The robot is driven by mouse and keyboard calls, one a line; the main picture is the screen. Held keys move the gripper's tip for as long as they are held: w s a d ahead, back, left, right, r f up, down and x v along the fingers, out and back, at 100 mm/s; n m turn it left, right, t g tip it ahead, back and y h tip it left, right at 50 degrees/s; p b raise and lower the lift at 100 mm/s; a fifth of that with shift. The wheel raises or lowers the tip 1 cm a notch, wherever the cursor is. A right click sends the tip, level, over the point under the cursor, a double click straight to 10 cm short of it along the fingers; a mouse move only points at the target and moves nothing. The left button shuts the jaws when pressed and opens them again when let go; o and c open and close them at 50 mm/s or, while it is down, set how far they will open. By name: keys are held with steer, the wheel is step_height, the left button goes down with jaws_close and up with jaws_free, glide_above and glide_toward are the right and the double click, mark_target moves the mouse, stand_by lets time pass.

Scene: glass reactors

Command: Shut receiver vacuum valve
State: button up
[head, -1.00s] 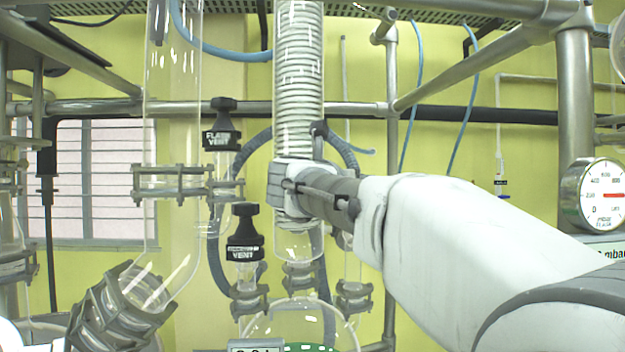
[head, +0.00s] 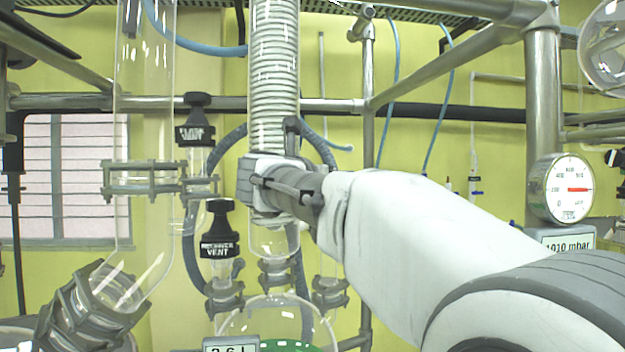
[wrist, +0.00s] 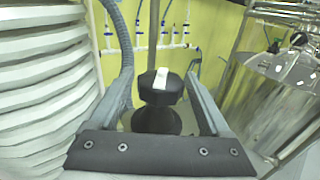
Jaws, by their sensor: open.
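In the wrist view a black valve knob (wrist: 161,88) with a white mark on top stands between the two fingers of my gripper (wrist: 160,74). The fingers are open, one on each side, with a visible gap to the knob. Its wider black body (wrist: 156,121) shows below. No label on it is readable, so I cannot confirm its name. In the head view my arm's end (head: 262,186) is in front of the coiled condenser column (head: 274,85); the fingers and this knob are hidden there.
Black valves labelled receiver vent (head: 220,232) and flask vent (head: 195,125) stand left of my arm. A grey hose (wrist: 118,55) runs close to the left finger. A gauge (head: 562,189) above a 1010 mbar display (head: 567,243) stands at right.

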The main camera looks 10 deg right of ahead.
steer(key=n+t+y, duration=0.2)
steer(key=n+y, duration=0.1)
steer(key=y, duration=0.1)
steer(key=shift+s+r, duration=0.1)
steer(key=n+y+p, duration=0.1)
steer(key=n+y, duration=0.1)
steer(key=y, duration=0.1)
steer(key=n+t+y+p, duration=0.1)
steer(key=y+p, duration=0.1)
steer(key=y, duration=0.1)
steer(key=shift+r+n, duration=0.1)
steer(key=shift+n, duration=0.3)
steer(key=shift+f+n+y, duration=0.2)
steer(key=shift+n+y, duration=0.1)
steer(key=shift+y, duration=0.3)
steer(key=shift+c, duration=0.3)
